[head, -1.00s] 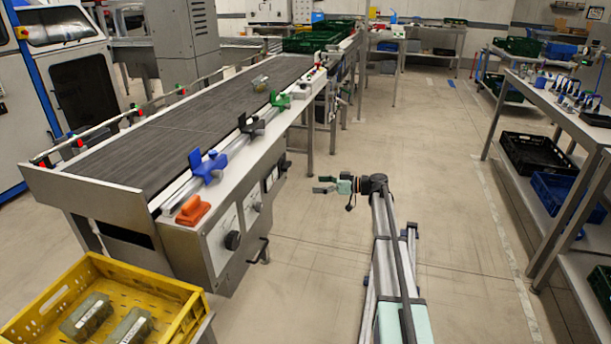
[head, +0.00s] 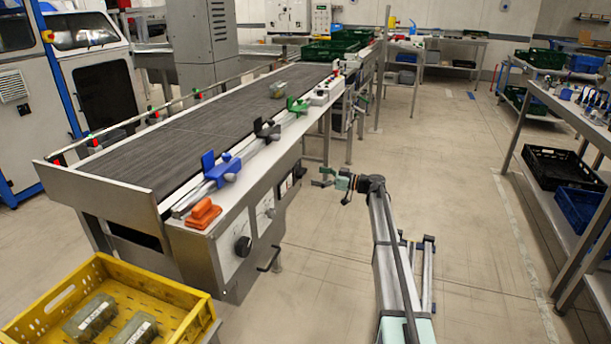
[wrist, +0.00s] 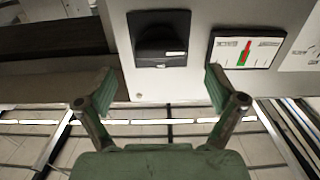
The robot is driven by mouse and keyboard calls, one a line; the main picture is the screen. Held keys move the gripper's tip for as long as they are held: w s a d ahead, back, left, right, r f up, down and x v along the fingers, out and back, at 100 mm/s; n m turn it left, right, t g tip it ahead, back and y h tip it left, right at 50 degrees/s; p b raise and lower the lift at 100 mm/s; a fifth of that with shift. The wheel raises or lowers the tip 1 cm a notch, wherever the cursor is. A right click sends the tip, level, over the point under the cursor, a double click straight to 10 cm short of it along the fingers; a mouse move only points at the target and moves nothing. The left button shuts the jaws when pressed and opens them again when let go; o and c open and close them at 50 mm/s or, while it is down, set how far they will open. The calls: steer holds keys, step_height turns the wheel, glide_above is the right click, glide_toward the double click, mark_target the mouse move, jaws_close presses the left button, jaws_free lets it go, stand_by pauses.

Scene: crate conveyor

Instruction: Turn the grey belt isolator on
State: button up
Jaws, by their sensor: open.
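The isolator is a black rotary switch (wrist: 160,45) on a dark square plate, with a small white mark on its handle. The handle lies across the plate in the wrist view. In the head view it appears as a small dark square (head: 299,171) on the conveyor's side panel. My gripper (head: 322,178) is beside that panel on the aisle side. In the wrist view its two green fingers (wrist: 157,90) are spread wide and empty, with the switch ahead between them. I see no finger touching the switch.
A gauge (wrist: 244,50) with a red and green pointer sits right of the switch in the wrist view. The conveyor (head: 170,150) carries blue, black and green clamps along its edge. A yellow crate (head: 175,290) stands at front left. The aisle floor (head: 450,200) is clear.

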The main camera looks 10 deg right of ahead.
mark_target(305, 173)
steer(key=shift+x, duration=2.7)
steer(key=c, duration=1.1)
